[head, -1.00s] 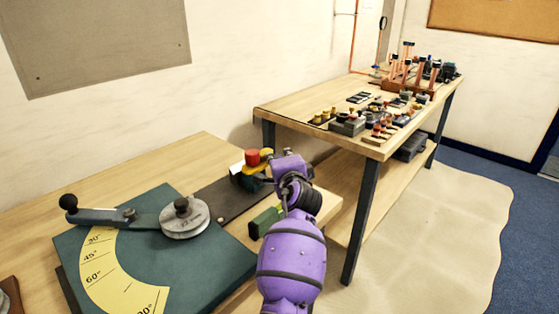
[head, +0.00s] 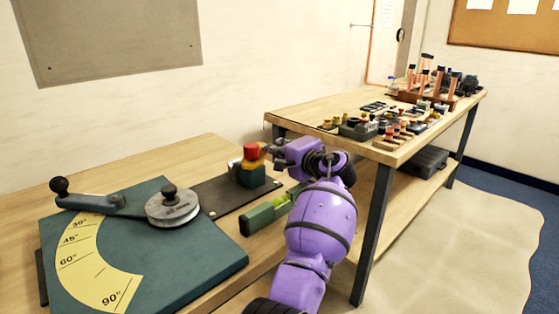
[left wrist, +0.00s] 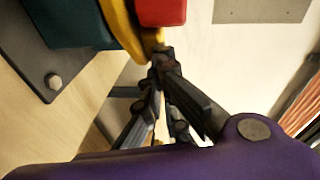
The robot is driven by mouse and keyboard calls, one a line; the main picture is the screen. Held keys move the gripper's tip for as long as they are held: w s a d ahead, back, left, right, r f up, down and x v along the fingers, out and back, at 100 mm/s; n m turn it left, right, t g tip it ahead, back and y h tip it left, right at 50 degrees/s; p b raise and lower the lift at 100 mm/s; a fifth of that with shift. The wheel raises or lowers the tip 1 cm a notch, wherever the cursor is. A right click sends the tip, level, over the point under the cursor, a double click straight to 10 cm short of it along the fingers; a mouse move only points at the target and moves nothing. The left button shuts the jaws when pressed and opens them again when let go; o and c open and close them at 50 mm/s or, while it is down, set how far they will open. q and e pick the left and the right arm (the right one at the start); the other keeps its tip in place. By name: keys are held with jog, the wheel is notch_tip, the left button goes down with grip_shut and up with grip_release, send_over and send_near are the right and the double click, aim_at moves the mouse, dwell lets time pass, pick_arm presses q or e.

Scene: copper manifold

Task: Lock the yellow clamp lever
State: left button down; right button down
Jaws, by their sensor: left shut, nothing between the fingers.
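The yellow clamp lever (head: 249,164) sits under a red knob (head: 251,151) on a dark teal block (head: 250,178), on the dark plate of the near bench. Only part of the yellow shows in the head view. In the left wrist view the lever (left wrist: 121,28) is a curved yellow piece beside the red knob (left wrist: 161,10). My left gripper (head: 268,149) is just right of the knob, shut and empty. Its fingertips (left wrist: 160,54) are close to the lever's end; I cannot tell whether they touch. My right gripper is not in view.
A teal bending fixture (head: 165,255) with a yellow angle scale and grey lever (head: 112,204) fills the near bench's left. A green block (head: 270,212) lies beside my left arm. A second bench (head: 290,118) behind carries several fittings and copper pipes.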

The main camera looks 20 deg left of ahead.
pick_arm(q)
jog(key=a, duration=0.1)
jog(key=w+a, duration=0.1)
jog(key=a, duration=0.2)
jog(key=shift+w, duration=0.35)
jog(key=shift+a, duration=0.5)
jog(key=shift+a+n+g+y, duration=0.55)
jog(key=shift+n+g+y, duration=0.25)
jog(key=shift+n+g, duration=0.3)
jog(key=shift+s+a+b, duration=0.1)
jog(key=shift+a+b, duration=0.3)
jog(key=shift+a, duration=0.15)
